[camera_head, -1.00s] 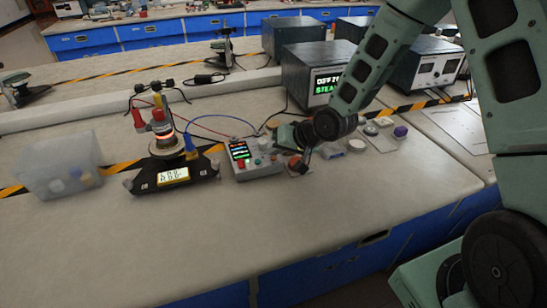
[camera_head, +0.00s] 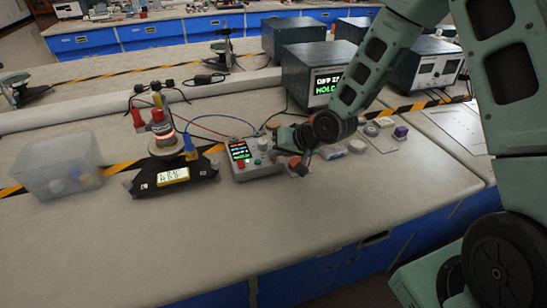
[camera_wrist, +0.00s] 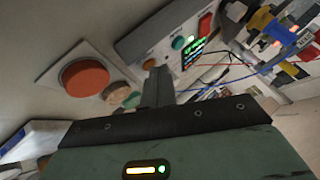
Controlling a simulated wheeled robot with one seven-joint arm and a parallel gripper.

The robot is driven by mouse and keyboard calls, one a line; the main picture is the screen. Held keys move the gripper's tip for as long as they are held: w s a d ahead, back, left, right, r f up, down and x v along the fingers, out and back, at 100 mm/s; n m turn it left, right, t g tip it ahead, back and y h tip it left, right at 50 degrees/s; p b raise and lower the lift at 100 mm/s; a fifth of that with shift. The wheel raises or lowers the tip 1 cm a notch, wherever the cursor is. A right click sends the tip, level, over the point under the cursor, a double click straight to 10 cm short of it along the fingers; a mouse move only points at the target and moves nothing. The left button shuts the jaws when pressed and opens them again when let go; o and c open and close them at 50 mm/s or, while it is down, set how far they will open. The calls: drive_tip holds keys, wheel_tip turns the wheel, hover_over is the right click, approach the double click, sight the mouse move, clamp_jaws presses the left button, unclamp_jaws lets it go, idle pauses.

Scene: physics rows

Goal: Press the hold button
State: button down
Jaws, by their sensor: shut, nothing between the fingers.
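A grey control box (camera_head: 262,168) stands on the bench with a lit screen, a red button and a teal button; it also shows in the wrist view (camera_wrist: 152,42). Their labels are too small to read, so I cannot tell which control is the hold button. A large round orange-red button (camera_wrist: 85,77) sits on a pale plate beside the box. My gripper (camera_wrist: 158,78) is shut and empty, its fingertips near the box's edge, beside a small orange spot. I cannot tell whether they touch. The display unit (camera_head: 313,77) reads "HOLD" in green.
A black-based instrument (camera_head: 175,182) with a lit column and cables stands left of the box. A clear bin (camera_head: 57,166) is farther left. Several small round and square pieces lie right of my gripper. The bench front (camera_head: 250,240) is clear.

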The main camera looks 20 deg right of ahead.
sight(277, 161)
drive_tip(key=shift+r+p, duration=0.7)
drive_tip(key=shift+r, duration=0.1)
wheel_tip(277, 161, up, 5)
drive_tip(key=p, duration=0.4)
idle(0.3)
idle(0.3)
